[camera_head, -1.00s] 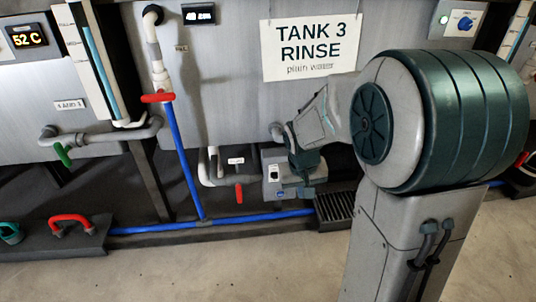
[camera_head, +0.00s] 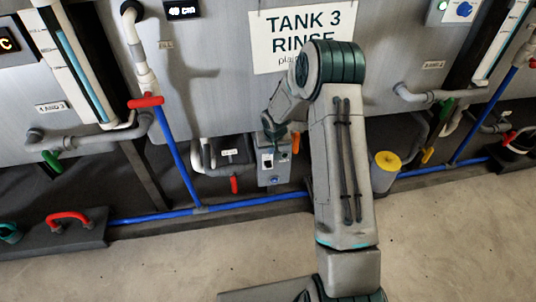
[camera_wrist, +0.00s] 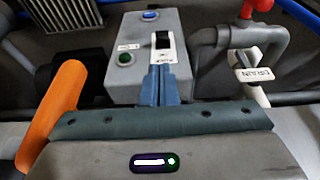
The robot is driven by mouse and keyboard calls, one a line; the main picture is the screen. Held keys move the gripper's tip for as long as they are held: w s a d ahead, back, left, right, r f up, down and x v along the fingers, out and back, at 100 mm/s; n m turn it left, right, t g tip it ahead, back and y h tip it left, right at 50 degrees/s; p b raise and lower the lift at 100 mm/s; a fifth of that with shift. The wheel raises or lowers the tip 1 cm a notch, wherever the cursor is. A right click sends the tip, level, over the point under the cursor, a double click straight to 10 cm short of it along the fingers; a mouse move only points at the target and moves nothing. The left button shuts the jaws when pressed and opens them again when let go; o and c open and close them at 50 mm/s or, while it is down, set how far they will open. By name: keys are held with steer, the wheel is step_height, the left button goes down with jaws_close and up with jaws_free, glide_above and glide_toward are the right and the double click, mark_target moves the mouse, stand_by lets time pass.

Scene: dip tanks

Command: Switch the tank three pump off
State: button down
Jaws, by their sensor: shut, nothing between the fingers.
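The tank 3 sign (camera_head: 275,40) hangs on the grey tank wall, partly behind my arm. Below it a grey pump box (camera_head: 267,178) stands near the floor; it fills the upper middle of the wrist view (camera_wrist: 190,75). Its face carries a black rocker switch (camera_wrist: 163,40) on a white plate, a green button (camera_wrist: 125,58) and a blue button (camera_wrist: 150,15). My gripper (camera_wrist: 161,72) is shut and empty, its fingertips right by the lower end of the switch plate. I cannot tell whether they touch it. In the head view my gripper (camera_head: 273,128) is at the box's top.
An orange handle (camera_wrist: 50,110) stands close at the left in the wrist view. A yellow-topped canister (camera_head: 387,160) is right of my arm. Blue pipes (camera_head: 255,203) run along the floor edge.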

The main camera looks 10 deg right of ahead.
mark_target(269, 164)
steer(key=shift+w+a+f, duration=0.15)
steer(key=shift+w+a, duration=0.05)
steer(key=b+x, duration=0.3)
steer(key=x, duration=0.7)
steer(key=shift+d+f+b, duration=0.1)
steer(key=shift+f+b, duration=0.05)
steer(key=shift+b, duration=0.5)
